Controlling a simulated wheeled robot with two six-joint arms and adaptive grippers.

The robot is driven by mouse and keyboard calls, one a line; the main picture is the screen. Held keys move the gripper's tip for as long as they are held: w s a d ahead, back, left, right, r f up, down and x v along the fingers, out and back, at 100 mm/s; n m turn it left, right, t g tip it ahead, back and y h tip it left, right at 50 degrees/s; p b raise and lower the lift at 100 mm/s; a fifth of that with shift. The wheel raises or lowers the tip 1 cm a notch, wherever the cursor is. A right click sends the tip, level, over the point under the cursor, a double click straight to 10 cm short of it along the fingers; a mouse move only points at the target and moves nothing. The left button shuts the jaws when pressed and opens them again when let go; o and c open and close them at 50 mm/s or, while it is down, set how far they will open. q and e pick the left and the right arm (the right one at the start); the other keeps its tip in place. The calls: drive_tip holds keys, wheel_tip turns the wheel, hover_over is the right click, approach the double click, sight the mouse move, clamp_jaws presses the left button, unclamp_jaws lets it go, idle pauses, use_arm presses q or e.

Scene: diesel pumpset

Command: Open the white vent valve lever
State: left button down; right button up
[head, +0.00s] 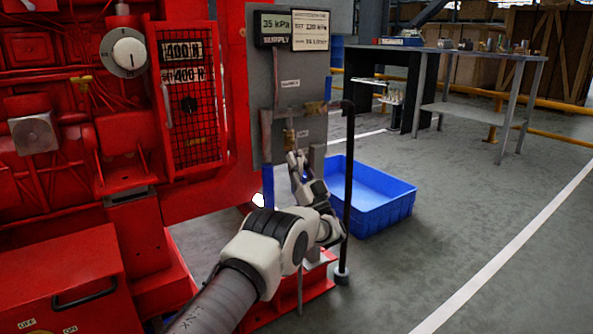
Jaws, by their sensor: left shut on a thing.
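My left gripper (297,160) is in the head view, reaching up to the grey panel (287,92) right of the red pumpset. It is shut at the brass-coloured valve fitting (290,136) low on that panel. The white vent valve lever is between or behind the fingers, and I cannot make out its outline or its angle. A display (275,28) at the top of the panel reads 35 kPa, with a label plate (310,30) beside it. My right gripper is not in view.
A black upright pipe (348,190) stands close to the right of my left gripper. A blue bin (377,198) sits on the floor behind it. The red pumpset (130,150) fills the left side. Workbenches stand at the back. The floor at the right is clear.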

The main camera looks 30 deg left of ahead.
use_arm(q)
drive_tip(key=shift+w+n, duration=0.1)
drive_tip(key=shift+n, duration=0.2)
drive_tip(key=c, duration=1)
unclamp_jaws()
drive_tip(key=shift+c, duration=0.2)
drive_tip(key=shift+d+f, duration=0.1)
drive_tip(key=shift+d, duration=0.05)
drive_tip(key=v, duration=1.1)
drive_tip(key=shift+d+f, duration=0.25)
